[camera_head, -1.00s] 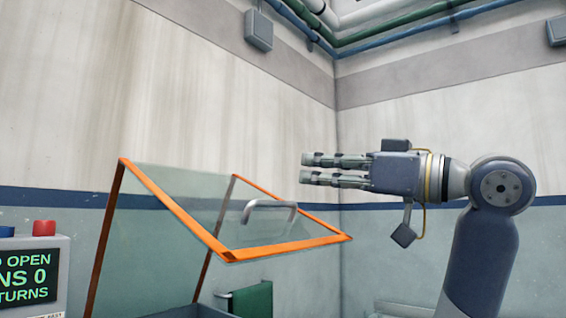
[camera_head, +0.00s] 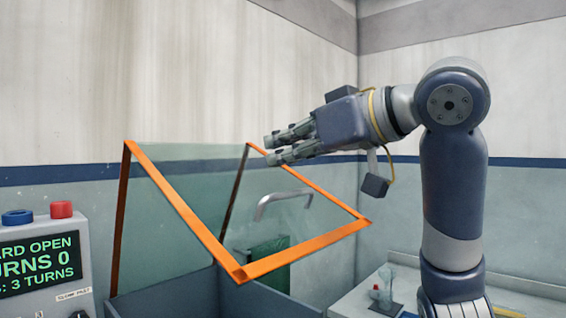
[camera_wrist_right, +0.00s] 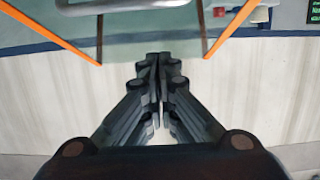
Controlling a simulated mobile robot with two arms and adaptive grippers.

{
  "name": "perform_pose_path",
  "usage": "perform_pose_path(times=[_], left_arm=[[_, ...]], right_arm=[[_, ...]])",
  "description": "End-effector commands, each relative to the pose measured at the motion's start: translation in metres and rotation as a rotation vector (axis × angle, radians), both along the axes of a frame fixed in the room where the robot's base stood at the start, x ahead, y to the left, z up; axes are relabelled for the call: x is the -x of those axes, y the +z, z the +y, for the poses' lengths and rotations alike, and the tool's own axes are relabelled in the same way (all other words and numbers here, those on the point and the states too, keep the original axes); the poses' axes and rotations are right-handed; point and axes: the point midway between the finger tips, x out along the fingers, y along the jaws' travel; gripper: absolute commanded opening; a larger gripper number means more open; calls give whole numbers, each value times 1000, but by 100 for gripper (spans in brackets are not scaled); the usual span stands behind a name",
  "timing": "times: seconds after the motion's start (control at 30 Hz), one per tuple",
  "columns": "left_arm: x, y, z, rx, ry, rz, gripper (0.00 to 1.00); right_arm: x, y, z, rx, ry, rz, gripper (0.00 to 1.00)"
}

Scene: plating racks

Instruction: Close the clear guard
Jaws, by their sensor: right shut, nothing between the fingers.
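The clear guard (camera_head: 305,248) is a transparent panel with an orange frame, raised and tilted over a grey box. Its grey bar handle (camera_head: 284,203) is near the front edge. My right gripper (camera_head: 270,151) is shut and empty, pointing left above the guard's upper right part, with its fingertips above the handle in the picture. In the right wrist view the shut fingertips (camera_wrist_right: 160,62) point towards the handle (camera_wrist_right: 118,6) and orange frame (camera_wrist_right: 236,28), with no contact visible. My left gripper is not in view.
A control box (camera_head: 40,265) at the left has a red button, a blue button and a screen reading "OPEN". The grey box (camera_head: 175,300) is below the guard. A green cloth (camera_head: 268,262) hangs behind it. A bench (camera_head: 350,300) with small items stands at the right.

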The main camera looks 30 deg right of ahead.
Motion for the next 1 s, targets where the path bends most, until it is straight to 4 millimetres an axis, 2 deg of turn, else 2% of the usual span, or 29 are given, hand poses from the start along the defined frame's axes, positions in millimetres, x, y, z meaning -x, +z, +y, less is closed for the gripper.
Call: perform_pose_path(times=[0.1,0.2,0.4,1.0], left_arm=[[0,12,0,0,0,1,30],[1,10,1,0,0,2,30],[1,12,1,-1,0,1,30],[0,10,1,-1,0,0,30]], right_arm=[[-24,-5,9,2,2,5,0],[-12,-18,4,2,-1,-1,0],[-3,-33,1,1,0,0,0],[1,-41,-1,-1,1,-2,0]])
